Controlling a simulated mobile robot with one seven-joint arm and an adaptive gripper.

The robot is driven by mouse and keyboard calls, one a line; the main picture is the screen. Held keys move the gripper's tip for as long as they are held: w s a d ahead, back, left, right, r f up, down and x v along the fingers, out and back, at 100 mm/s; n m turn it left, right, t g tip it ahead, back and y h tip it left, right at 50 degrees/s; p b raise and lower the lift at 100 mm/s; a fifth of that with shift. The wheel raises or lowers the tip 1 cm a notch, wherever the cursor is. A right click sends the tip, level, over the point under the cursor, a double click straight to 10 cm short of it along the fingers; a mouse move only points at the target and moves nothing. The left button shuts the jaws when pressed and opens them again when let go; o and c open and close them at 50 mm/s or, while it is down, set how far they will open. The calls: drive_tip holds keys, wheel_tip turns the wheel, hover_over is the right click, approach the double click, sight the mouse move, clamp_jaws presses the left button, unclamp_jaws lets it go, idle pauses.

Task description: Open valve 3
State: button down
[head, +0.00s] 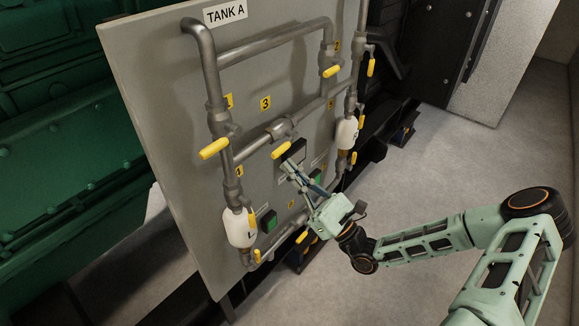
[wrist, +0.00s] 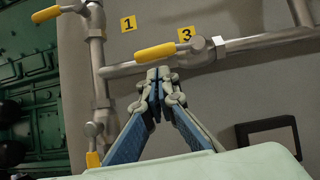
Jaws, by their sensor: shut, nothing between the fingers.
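Valve 3 has a yellow lever handle (head: 281,150) on the middle horizontal pipe, below the yellow tag 3 (head: 265,103). In the wrist view the handle (wrist: 155,51) points left from the grey valve body (wrist: 203,50), roughly along the pipe, with tag 3 (wrist: 185,35) just above. My gripper (head: 287,162) is shut and empty, its fingertips just below the handle in the head view. In the wrist view the fingertips (wrist: 158,73) overlap the pipe under the handle. I cannot tell whether they touch it.
The grey panel (head: 150,110) marked TANK A carries more pipes and yellow-handled valves. Valve 1's handle (head: 214,148) is to the left. A white filter bowl (head: 240,228) hangs lower left, another (head: 347,132) at right. A green engine (head: 60,150) stands left. Open floor (head: 440,160) lies right.

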drive_tip(key=f+b+v, duration=0.1)
drive_tip(key=b+v, duration=0.1)
drive_tip(key=v, duration=0.9)
drive_tip(key=shift+a, duration=0.25)
